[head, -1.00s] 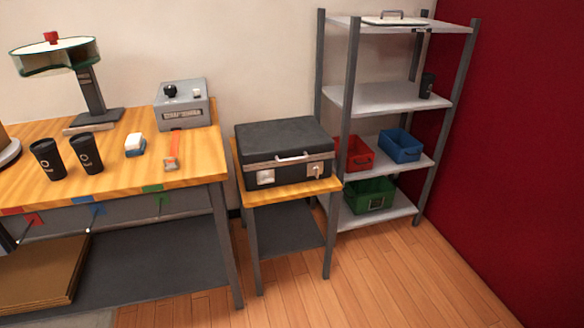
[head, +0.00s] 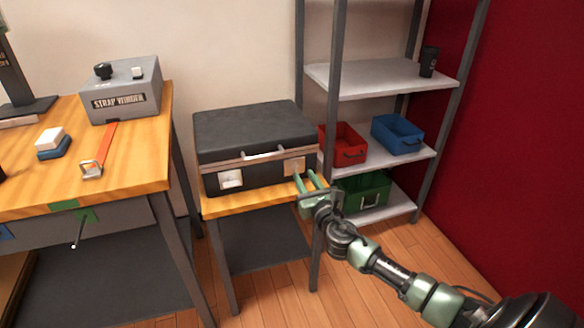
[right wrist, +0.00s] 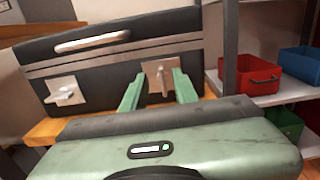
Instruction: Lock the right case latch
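The black case (head: 255,135) lies closed on a small wooden-topped stand (head: 225,207). Its front has a silver handle (head: 263,154), a left latch (head: 231,179) and a right latch (head: 294,167). In the right wrist view the right latch (right wrist: 159,76) is a silver plate with a small lever, seen between my fingertips; the left latch (right wrist: 66,91) is farther left. My right gripper (head: 309,180) is open and points at the right latch, with nothing between its fingers. It also shows in the right wrist view (right wrist: 157,88). Whether the fingertips touch the case is unclear. My left gripper is out of view.
A shelf rack with a red bin (head: 343,145), a blue bin (head: 397,134) and a green bin (head: 362,192) stands close to the right. A workbench (head: 130,176) with a strap winder (head: 120,92) is at left. The floor in front is clear.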

